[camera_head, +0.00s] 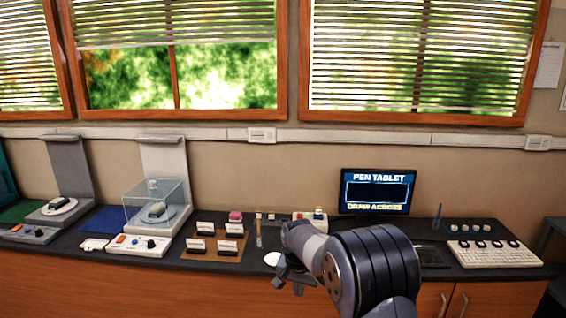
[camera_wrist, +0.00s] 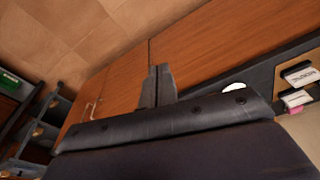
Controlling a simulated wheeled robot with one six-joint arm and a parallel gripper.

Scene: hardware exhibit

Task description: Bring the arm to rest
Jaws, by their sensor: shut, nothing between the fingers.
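My gripper (camera_head: 289,279) shows in the head view at the front edge of the dark counter, right of the card stand board. My arm reaches in from the lower right and partly covers the counter. In the wrist view my gripper (camera_wrist: 157,72) has its two fingers together, with nothing between them. Behind the fingers are the wooden cabinet fronts below the counter. The fingers look apart from everything around them.
A counter (camera_head: 100,262) runs along the wall. It holds a clear display case (camera_head: 154,204), a brown board (camera_head: 215,262) with labelled blocks, a screen (camera_head: 377,192) and a white keypad (camera_head: 495,254). A white disc (camera_head: 272,259) lies near my gripper. Drawers (camera_wrist: 40,130) stand left in the wrist view.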

